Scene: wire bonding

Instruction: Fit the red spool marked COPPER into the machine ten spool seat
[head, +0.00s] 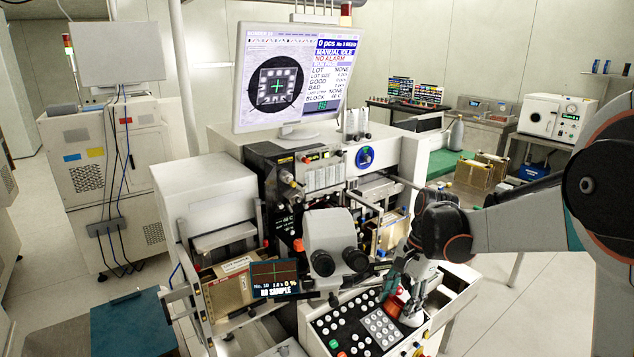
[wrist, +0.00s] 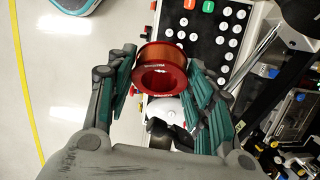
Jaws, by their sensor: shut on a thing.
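The red spool (wrist: 161,53), wound with copper-coloured wire, is between the fingers of my gripper (wrist: 164,76) in the wrist view. The fingers are shut on its sides, and its flange with a dark centre hole faces the camera. Lettering on the flange is too small to read surely. In the head view my gripper (head: 402,290) is low over the right end of the button panel, with a little red at its fingers. The bonding machine (head: 300,180) stands behind; a small screen on it reads No. 10. I cannot surely pick out the spool seat.
The button panel (head: 345,335) lies under and beside my gripper. Microscope eyepieces (head: 338,262) stand close to its left. A blue round part (head: 365,157) sits on the machine's upper front. A monitor (head: 290,80) stands on top. Open floor lies at front right.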

